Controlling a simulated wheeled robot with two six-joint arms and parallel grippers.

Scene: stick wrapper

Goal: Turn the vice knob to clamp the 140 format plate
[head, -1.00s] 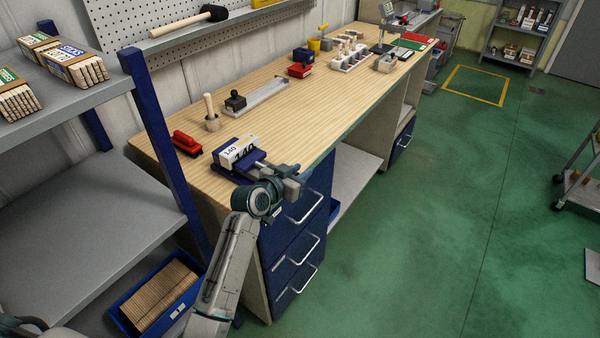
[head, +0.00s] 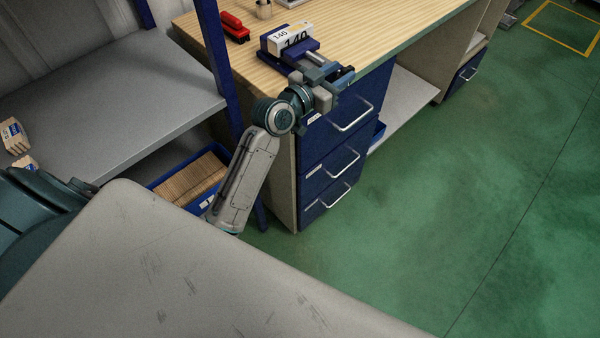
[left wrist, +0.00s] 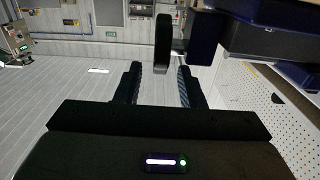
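The blue vice (head: 312,60) is fixed at the near edge of the wooden bench. The white 140 format plate (head: 290,39) sits upright in it, with its number showing. My left gripper (head: 328,84) is at the vice's front end. In the left wrist view its two dark fingers (left wrist: 158,72) are open and apart. The dark vice knob (left wrist: 162,42) shows edge-on, its near end in the gap between the fingertips, with space on both sides. The blue vice body (left wrist: 203,38) is beside it. The knob is hard to make out in the head view. My right gripper is out of view.
A red tool (head: 234,27) lies on the wooden bench (head: 355,18) left of the vice. Blue drawers (head: 335,165) with metal handles are below. A grey shelf (head: 110,90) stands to the left, above a blue crate of sticks (head: 190,180). The green floor is clear at right.

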